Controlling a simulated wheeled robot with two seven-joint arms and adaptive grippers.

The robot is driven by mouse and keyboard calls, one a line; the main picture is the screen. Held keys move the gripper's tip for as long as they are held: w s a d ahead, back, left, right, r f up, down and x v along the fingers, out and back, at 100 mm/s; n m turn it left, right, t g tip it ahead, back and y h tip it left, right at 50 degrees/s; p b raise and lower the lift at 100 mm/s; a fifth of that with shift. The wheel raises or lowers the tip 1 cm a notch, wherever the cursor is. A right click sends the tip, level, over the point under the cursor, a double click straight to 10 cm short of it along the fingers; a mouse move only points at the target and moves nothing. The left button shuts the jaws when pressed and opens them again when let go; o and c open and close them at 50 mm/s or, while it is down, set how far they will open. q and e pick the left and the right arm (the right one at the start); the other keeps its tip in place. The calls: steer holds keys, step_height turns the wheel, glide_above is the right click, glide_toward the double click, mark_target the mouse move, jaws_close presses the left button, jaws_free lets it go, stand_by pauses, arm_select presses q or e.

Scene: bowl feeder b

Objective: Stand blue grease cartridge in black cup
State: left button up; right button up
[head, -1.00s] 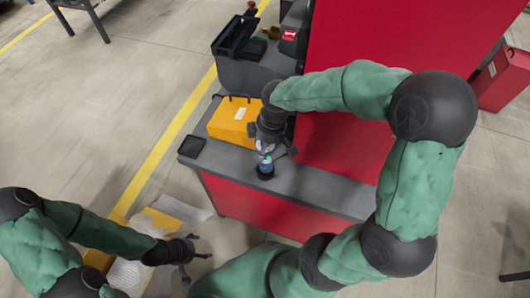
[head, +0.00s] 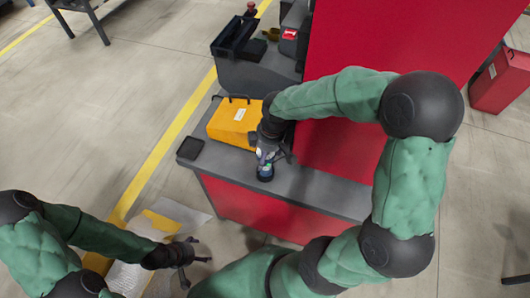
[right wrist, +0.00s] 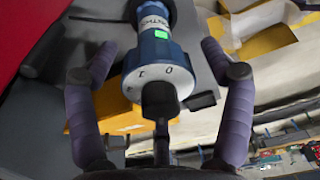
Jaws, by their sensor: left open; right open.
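The blue grease cartridge (right wrist: 158,62), with a white label and a black end, appears to stand in the black cup (right wrist: 155,10) on the grey bench top. In the head view, the cartridge (head: 265,159) is partly hidden by my right gripper (head: 270,149), and the cup (head: 265,174) shows below it. In the right wrist view, my right gripper's fingers (right wrist: 160,62) are spread on both sides of the cartridge, with gaps visible. My left gripper (head: 193,257) is open and empty, away from the bench at lower left.
A yellow case (head: 232,122) sits on the bench behind the cup, and a small black tray (head: 190,148) lies at its left corner. A red panel (head: 340,150) rises to the right. A dark open bin (head: 235,38) stands farther back. The bench front beside the cup is clear.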

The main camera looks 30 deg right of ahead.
steer(key=shift+r, duration=0.1)
arm_select(q)
step_height(320, 180, up, 3)
steer(key=p, duration=0.3)
steer(key=shift+r, duration=0.15)
arm_select(e)
step_height(320, 180, up, 12)
steer(key=s+d, duration=0.1)
steer(key=shift+s, duration=0.1)
